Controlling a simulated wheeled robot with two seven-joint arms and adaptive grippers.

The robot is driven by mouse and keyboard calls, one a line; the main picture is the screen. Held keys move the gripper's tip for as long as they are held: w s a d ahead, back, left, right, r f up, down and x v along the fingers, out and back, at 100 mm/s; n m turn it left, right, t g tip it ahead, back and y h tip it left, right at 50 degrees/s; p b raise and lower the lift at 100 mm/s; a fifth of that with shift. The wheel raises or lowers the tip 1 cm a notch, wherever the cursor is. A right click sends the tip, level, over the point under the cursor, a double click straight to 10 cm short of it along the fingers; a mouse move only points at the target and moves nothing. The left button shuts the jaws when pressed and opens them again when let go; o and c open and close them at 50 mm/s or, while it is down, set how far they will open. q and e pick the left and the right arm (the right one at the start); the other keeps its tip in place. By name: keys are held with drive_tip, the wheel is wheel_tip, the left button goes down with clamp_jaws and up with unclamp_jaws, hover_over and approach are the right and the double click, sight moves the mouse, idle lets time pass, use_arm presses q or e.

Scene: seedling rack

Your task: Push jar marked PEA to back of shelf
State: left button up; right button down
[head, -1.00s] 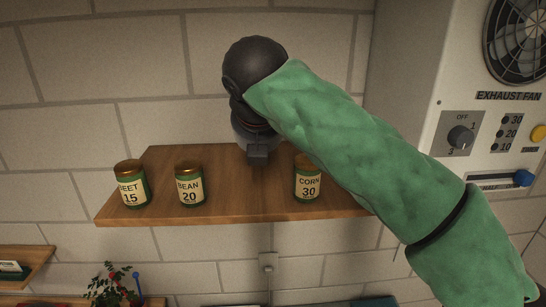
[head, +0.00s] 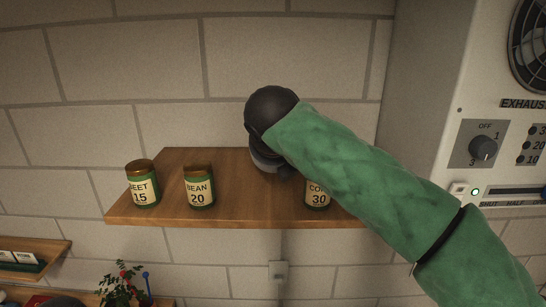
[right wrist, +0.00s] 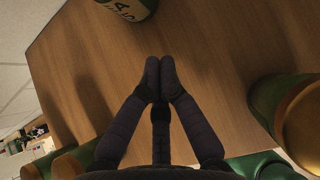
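My right arm reaches over the wooden shelf in the head view, its wrist above the board between the BEAN and CORN jars; its fingers are hidden there. In the right wrist view my right gripper (right wrist: 160,80) is shut and empty, fingertips together over bare shelf wood. A jar (right wrist: 130,8) with a partly cut-off label, seemingly ending in A with 10 below, stands beyond the fingertips at the top edge, apart from them. It is probably the PEA jar; I cannot see it in the head view. My left gripper is not in view.
The shelf (head: 240,209) also holds a BEET jar (head: 142,185), a BEAN jar (head: 199,187) and a CORN jar (head: 318,194), partly covered by my arm. A gold-lidded jar (right wrist: 300,115) is close on the right in the wrist view. An exhaust fan panel (head: 483,150) stands at right.

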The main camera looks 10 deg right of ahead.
drive_tip(key=w, duration=0.1)
drive_tip(key=w+f+p, duration=0.1)
drive_tip(key=w, duration=0.1)
drive_tip(key=w+d, duration=0.1)
drive_tip(key=w, duration=0.1)
drive_tip(key=shift+w+f, duration=0.2)
drive_tip(key=shift+f, duration=0.1)
drive_tip(key=shift+p, duration=0.35)
